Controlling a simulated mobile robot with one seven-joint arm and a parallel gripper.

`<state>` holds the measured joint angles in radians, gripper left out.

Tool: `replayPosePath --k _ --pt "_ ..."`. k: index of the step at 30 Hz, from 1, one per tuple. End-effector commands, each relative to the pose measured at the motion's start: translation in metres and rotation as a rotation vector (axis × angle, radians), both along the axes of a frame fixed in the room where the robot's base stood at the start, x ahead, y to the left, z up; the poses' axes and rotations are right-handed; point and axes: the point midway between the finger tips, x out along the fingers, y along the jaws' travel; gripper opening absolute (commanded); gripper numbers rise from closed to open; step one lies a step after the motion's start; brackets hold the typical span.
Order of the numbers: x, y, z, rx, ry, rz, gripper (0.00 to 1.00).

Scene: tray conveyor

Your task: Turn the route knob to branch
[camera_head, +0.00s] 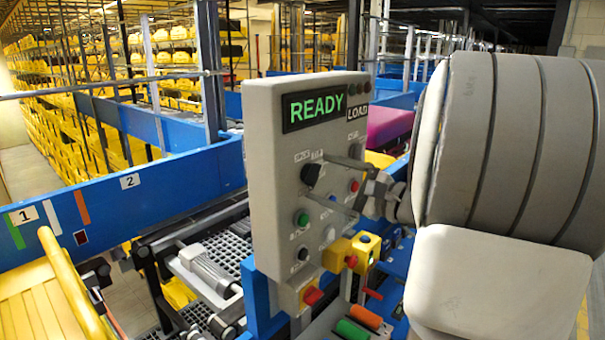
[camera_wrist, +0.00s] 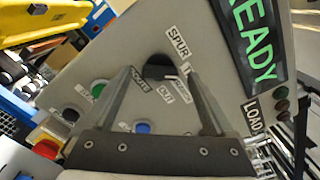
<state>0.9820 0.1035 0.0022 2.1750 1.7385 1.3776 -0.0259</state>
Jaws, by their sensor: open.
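The dark round knob (camera_head: 311,174) sits on the upper part of the grey control panel (camera_head: 268,150). In the wrist view the knob (camera_wrist: 160,68) lies between my fingertips, near labels that seem to read SPUR, ROUTE and CUT. Which way the knob points is too dark to tell. My gripper (camera_head: 320,178) comes from the right, its two fingers spread above and below the knob in the head view. It also shows in the wrist view (camera_wrist: 160,72), open, one finger on each side of the knob. Whether the fingers touch it cannot be told.
A green READY display (camera_head: 316,107) tops the panel. Green (camera_head: 302,218), blue and red buttons sit close around the knob. A yellow box with a red button (camera_head: 352,255) juts out below. A blue rail (camera_head: 130,195) and conveyor lie to the left.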

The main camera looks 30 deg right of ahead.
Motion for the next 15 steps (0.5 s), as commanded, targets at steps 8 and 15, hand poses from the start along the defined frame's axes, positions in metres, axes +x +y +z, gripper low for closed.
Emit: replayPosePath --k 8,15 --pt "0.016 0.006 0.000 0.000 0.000 0.000 0.90" --pt "0.015 0.005 0.000 0.000 -0.001 -0.001 0.85"
